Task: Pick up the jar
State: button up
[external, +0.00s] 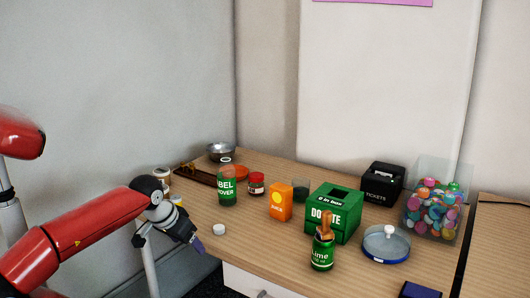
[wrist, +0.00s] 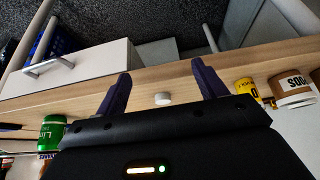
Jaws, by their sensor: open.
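A small dark jar with a red lid (external: 256,183) stands on the wooden table, between the green label-remover bottle and the orange carton. I cannot make it out in the wrist view. A green lime container (external: 322,256) with a brown-handled brush stands nearer the front; whether it is also a jar is unclear. My gripper (external: 198,246) is at the table's front left edge, well apart from both.
A white cap (external: 219,230) lies near my gripper. The orange carton (external: 280,201), green label-remover bottle (external: 227,190), green donation box (external: 345,213) and blue round dish (external: 386,246) stand around. A soda-labelled container (wrist: 292,90) is at right in the wrist view.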

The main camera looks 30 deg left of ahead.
notch_tip(320, 180, up, 19)
jog(key=w+a+r+n+p, duration=0.1)
jog(key=w+a+r, duration=0.1)
jog(key=w, duration=0.4)
jog(key=w+a+r+n, duration=0.1)
jog(key=w+r+n, duration=0.1)
jog(key=w, duration=0.4)
jog(key=n+g+y+p, duration=0.2)
jog(key=n, duration=0.2)
send_over(256, 176)
jog(key=s+d, duration=0.2)
notch_tip(256, 176, down, 14)
jog(key=shift+s+f, duration=0.1)
jog(key=shift+f, duration=0.15)
jog(key=shift+y, duration=0.3)
jog(key=x, duration=0.5)
jog(key=b+x, duration=0.1)
jog(key=x, duration=0.2)
jog(key=shift+a, duration=0.3)
jog(key=shift+r, duration=0.1)
